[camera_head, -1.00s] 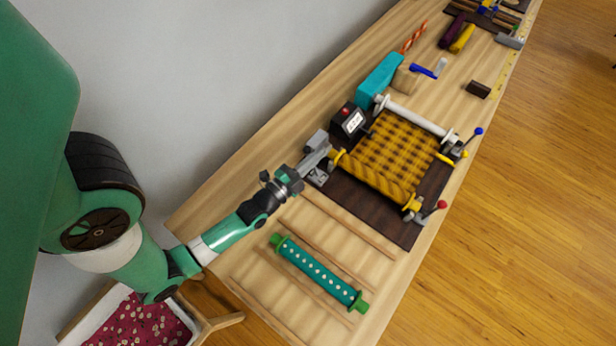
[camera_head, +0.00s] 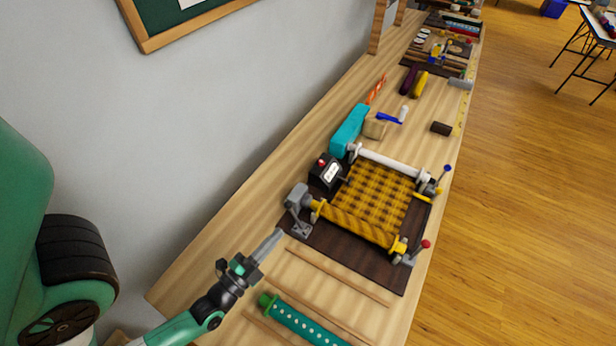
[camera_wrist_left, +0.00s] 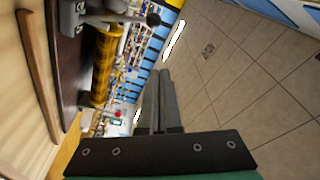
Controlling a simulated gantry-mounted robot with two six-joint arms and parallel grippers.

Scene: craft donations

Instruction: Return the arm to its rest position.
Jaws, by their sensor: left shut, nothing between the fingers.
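My left gripper (camera_head: 268,243) is shut and empty, held above the left side of the workbench in the head view. It is apart from the frame with the yellow and brown woven cloth (camera_head: 374,197), down and left of its grey bracket (camera_head: 298,200). In the left wrist view my shut fingers (camera_wrist_left: 160,90) point away from the camera, with nothing between them. The yellow roll (camera_wrist_left: 104,72) shows left of the fingers there. My right gripper is not in view.
A green dotted roller (camera_head: 300,323) lies among wooden strips on the bench near the gripper. A black box with a red knob (camera_head: 327,173) and a teal block (camera_head: 349,130) stand behind the bracket. The wall (camera_head: 150,150) rises along the bench's left side.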

